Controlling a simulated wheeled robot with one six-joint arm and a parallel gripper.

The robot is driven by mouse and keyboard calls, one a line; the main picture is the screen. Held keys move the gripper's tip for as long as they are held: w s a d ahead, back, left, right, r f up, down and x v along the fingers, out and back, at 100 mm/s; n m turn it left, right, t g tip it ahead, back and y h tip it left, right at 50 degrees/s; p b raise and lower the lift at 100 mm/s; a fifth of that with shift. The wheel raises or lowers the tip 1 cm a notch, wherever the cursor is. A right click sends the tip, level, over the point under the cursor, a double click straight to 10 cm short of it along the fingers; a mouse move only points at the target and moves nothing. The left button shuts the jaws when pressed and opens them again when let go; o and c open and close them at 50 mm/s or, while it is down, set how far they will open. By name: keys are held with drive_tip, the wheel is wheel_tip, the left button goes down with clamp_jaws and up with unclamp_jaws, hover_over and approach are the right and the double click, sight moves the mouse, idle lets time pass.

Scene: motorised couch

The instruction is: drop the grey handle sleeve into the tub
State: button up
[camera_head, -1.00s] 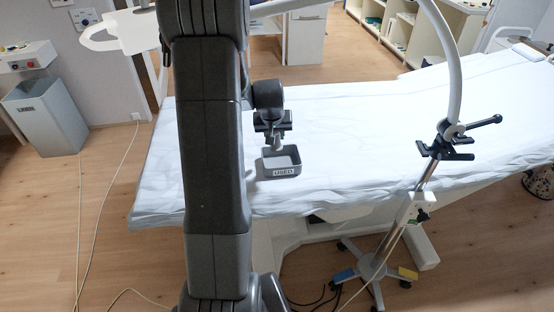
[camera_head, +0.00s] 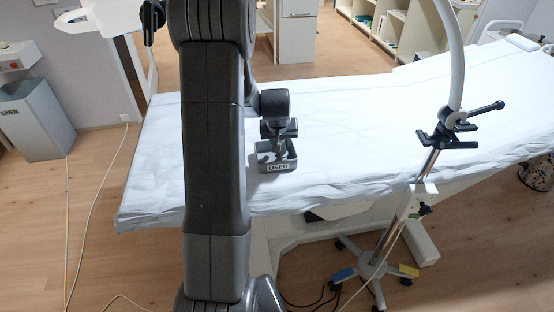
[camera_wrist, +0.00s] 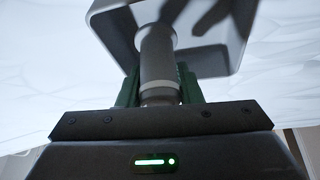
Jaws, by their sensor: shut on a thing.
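The grey tub (camera_head: 278,168), with a "USED" label on its front, stands on the white-sheeted couch (camera_head: 380,130). My gripper (camera_head: 278,145) is over the tub, pointing down. In the wrist view my gripper (camera_wrist: 160,92) is shut on the grey handle sleeve (camera_wrist: 157,50), a short cylinder with a pale band near the jaws. The sleeve's far end reaches over the tub, whose rim also shows in the wrist view (camera_wrist: 236,40). I cannot tell whether the sleeve touches the tub's floor.
A lamp stand (camera_head: 425,190) with a clamp and wheeled base is to the right, beside the couch. A grey linen bin (camera_head: 38,120) stands at the far left. Cables lie on the floor at left. The couch is clear right of the tub.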

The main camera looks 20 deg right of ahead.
drive_tip(key=o, duration=1.1)
drive_tip(key=shift+c, duration=0.2)
drive_tip(key=v, duration=1.4)
drive_tip(key=shift+w+f, duration=0.1)
drive_tip(key=shift+w, duration=0.05)
drive_tip(key=x, duration=1.3)
drive_tip(key=shift+f, duration=0.1)
drive_tip(key=shift+d+p, duration=0.15)
drive_tip(key=shift+p, duration=0.15)
drive_tip(key=shift+r+p, duration=0.5)
drive_tip(key=shift+r, duration=0.5)
